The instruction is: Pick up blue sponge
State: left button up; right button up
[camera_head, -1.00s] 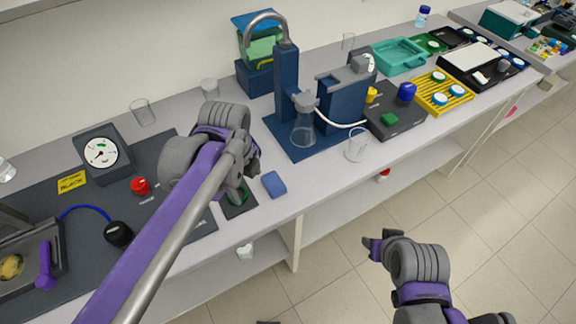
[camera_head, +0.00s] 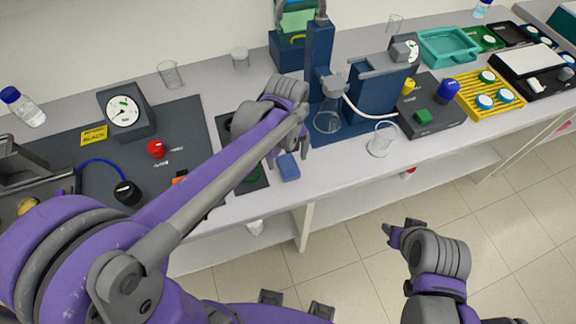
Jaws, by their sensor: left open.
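The blue sponge (camera_head: 288,167) is a small block lying on the light bench near its front edge, just right of a dark mat. My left gripper (camera_head: 291,151) is right above and behind the sponge, with its fingers pointing down. It is open, and its fingers are partly hidden by my own arm. I cannot tell whether it touches the sponge. My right gripper (camera_head: 402,230) hangs over the floor in front of the bench, away from the sponge; its jaw gap is not clear.
A blue stand with a flask (camera_head: 329,116) is behind and right of the sponge. A glass beaker (camera_head: 382,139) stands to its right. A gauge (camera_head: 122,111) and a red button (camera_head: 156,149) are at left. Bare bench lies between sponge and beaker.

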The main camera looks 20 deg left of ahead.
aim_at(288, 164)
pick_arm(q)
notch_tip(288, 164, down, 3)
jog(key=shift+f, duration=0.2)
jog(key=c, duration=1.4)
jog(key=shift+r, duration=0.15)
notch_tip(288, 164, up, 10)
jog(key=shift+d+f, duration=0.1)
jog(key=o, duration=0.7)
jog(key=c, duration=0.6)
